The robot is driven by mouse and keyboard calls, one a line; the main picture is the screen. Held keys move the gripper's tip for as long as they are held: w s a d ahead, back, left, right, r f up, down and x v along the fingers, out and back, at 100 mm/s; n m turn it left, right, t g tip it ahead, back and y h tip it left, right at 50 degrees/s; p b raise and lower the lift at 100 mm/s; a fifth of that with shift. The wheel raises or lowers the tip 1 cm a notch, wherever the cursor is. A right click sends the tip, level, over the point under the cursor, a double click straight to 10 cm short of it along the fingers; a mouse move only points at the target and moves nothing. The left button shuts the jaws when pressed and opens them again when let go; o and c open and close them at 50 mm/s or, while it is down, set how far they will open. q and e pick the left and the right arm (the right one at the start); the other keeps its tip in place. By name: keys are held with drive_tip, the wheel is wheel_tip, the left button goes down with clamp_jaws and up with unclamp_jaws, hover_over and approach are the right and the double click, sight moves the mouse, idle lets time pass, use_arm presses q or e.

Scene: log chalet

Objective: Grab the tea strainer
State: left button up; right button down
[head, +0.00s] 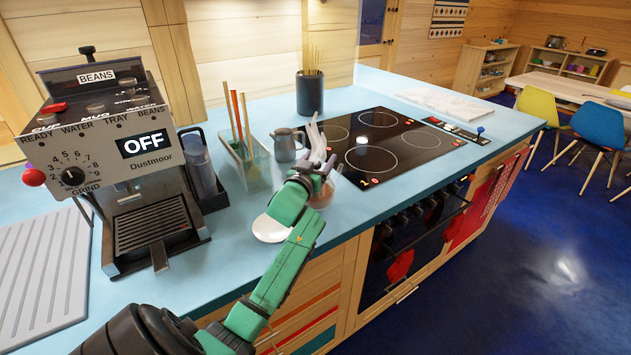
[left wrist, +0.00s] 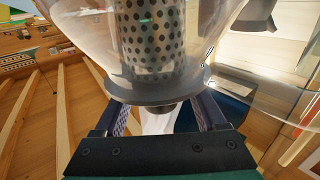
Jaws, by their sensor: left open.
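The tea strainer (left wrist: 152,38) is a perforated metal cylinder inside a clear glass vessel (left wrist: 85,35), large at the top of the left wrist view. In the head view the glass vessel (head: 322,196) shows only partly, brownish, behind my left gripper (head: 320,162); I cannot make out the strainer there. My left gripper also shows in the left wrist view (left wrist: 164,108). Its two fingers are apart, one on each side below the vessel's dark rim (left wrist: 160,90) in the picture. I cannot tell whether they touch it. My right gripper is not in view.
A grey jug (head: 286,145) and a clear holder with sticks (head: 245,165) stand left of my left gripper. A white saucer (head: 270,229) lies near the counter's front edge. The black hob (head: 385,150) is to the right, the coffee machine (head: 130,150) far left.

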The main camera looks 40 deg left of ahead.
use_arm(q)
drive_tip(key=shift+w+f, duration=0.1)
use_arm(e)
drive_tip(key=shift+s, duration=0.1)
use_arm(q)
clamp_jaws()
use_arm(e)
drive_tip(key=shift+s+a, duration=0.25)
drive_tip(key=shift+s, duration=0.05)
